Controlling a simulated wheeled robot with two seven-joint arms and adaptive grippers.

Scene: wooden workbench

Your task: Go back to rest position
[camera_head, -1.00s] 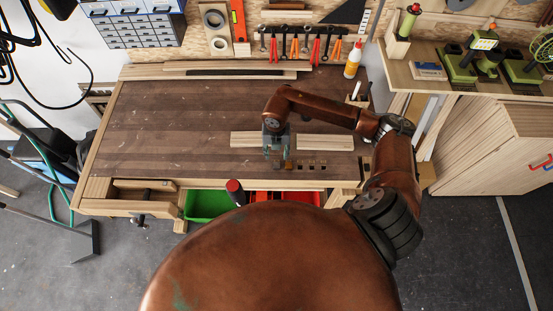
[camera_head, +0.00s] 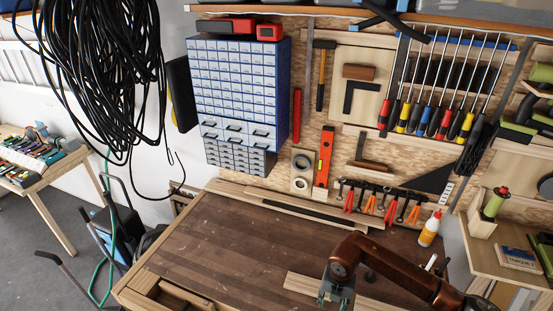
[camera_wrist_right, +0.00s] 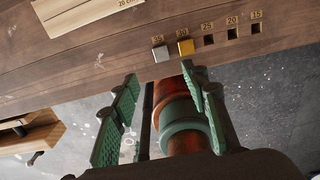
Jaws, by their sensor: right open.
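My right gripper (camera_wrist_right: 160,78) is open and empty in the right wrist view, its green fingers spread apart above the bench's front edge. In the head view the right gripper (camera_head: 337,297) hangs low at the bottom, over the dark bench top, on my copper-coloured arm. Its fingertips there are near the picture's lower edge. My left gripper is in neither view. A silver block (camera_wrist_right: 160,53) and a brass block (camera_wrist_right: 186,47) sit at the 35 and 30 marks, apart from the fingers.
The workbench (camera_head: 215,245) has clear room at left. A pale board (camera_head: 303,283) lies near the gripper. A white glue bottle (camera_head: 430,229) stands at the back right. Square holes (camera_wrist_right: 232,33) line the bench edge. Tools and a drawer cabinet (camera_head: 235,85) fill the back wall.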

